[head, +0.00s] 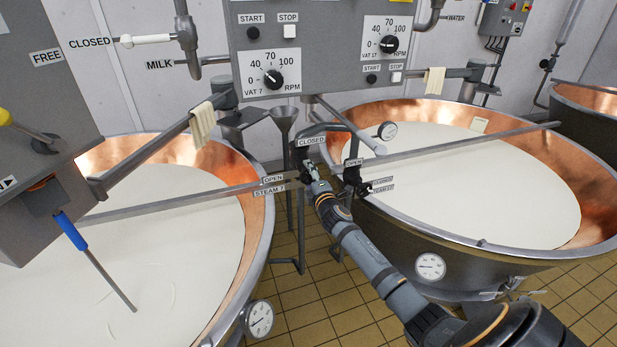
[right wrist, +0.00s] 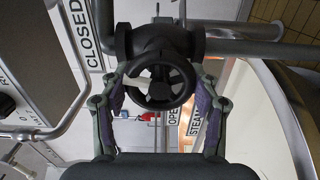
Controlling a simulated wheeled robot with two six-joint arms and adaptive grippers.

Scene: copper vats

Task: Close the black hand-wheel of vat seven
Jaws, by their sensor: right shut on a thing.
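The black hand-wheel (right wrist: 160,91) of the steam valve sits between the two fingers of my right gripper (right wrist: 161,86) in the right wrist view. The fingers are shut on its rim from both sides. In the head view my right gripper (head: 310,172) reaches the valve beside the STEAM 7 label (head: 270,189), between the two vats, and largely hides the wheel. A CLOSED label (head: 311,141) is above it and an OPEN label (head: 273,179) to its left. Vat seven (head: 262,220) is the left copper vat, full of white liquid. My left gripper is not in view.
A second black hand-wheel (head: 353,182) stands close to the right, with the STEAM 17 label. The right vat (head: 590,195) stands beyond my arm. A funnel (head: 284,115) and pipes are close behind the valve. A control box (head: 265,60) hangs above.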

